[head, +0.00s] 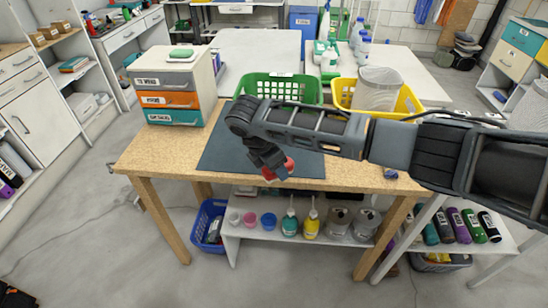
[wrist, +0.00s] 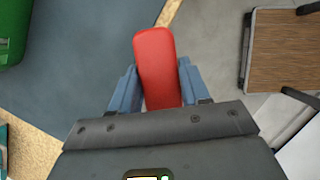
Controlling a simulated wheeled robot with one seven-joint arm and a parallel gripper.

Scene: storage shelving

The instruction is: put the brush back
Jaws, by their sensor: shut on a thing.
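My gripper (head: 276,167) is low over the front edge of the dark mat on the wooden workbench. It is shut on a red, rounded, oblong thing, which I take to be the brush (head: 289,164). In the wrist view the brush (wrist: 157,62) sits between the two blue-grey fingers of my gripper (wrist: 158,85), sticking out past their tips. Its smooth red back shows; no bristles can be made out. In the head view the gripper partly hides it, and I cannot tell whether it touches the mat.
A drawer unit (head: 172,103) stands on the bench's left, a green item (head: 181,53) on top. A green basket (head: 277,87) and a yellow crate (head: 408,101) stand at the back. The dark mat (head: 225,150) is otherwise clear. Bottles and pots fill the shelf (head: 262,233) below.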

